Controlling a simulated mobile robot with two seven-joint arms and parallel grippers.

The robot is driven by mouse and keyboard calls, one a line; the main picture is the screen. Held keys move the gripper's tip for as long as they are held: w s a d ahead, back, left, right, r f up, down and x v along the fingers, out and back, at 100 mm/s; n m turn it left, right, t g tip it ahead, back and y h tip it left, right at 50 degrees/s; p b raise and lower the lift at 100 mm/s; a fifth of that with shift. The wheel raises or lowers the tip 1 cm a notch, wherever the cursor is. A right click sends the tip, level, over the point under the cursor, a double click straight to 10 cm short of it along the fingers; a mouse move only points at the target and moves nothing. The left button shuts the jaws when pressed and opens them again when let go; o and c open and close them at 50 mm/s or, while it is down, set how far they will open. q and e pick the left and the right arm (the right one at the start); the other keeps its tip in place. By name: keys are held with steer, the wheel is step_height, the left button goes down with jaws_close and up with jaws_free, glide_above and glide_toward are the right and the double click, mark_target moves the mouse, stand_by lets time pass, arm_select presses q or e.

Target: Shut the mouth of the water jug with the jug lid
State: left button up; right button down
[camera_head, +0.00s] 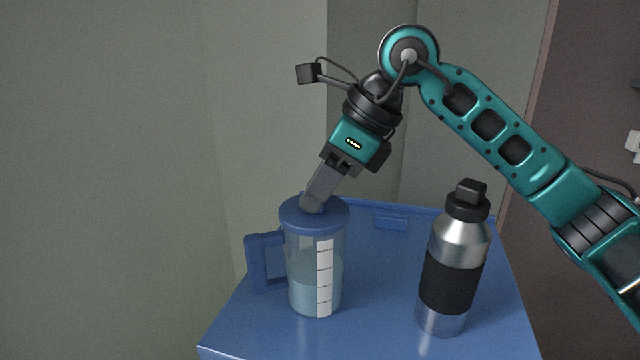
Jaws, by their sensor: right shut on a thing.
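The water jug (301,267) stands upright on the blue cabinet top. It is clear, with a blue handle on its left, a white scale strip and water in its lower part. The blue jug lid (297,221) sits level at the jug's mouth; I cannot tell whether it is fully seated. My right gripper (312,207) reaches down from the upper right, tilted, with its fingers at the top of the lid. It is shut on the lid, and the fingers hide the part they grip. My left gripper is not in view.
A steel bottle (455,262) with a black band and black cap stands to the right of the jug. The blue cabinet top (382,315) is clear between them. Walls stand close behind and to the left.

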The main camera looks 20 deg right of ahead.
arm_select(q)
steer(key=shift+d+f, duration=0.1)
arm_select(e)
steer(key=shift+f, duration=0.15)
steer(key=c, duration=0.8)
jaws_free()
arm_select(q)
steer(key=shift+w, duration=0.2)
arm_select(e)
steer(key=shift+o, duration=0.2)
steer(key=shift+r, duration=0.2)
steer(key=v, duration=0.4)
arm_select(q)
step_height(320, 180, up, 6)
steer(key=p, duration=0.5)
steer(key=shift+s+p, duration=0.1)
steer(key=shift+p, duration=0.2)
arm_select(e)
steer(key=a+r+v, duration=0.1)
steer(key=v, duration=1.1)
steer(key=shift+w, duration=0.4)
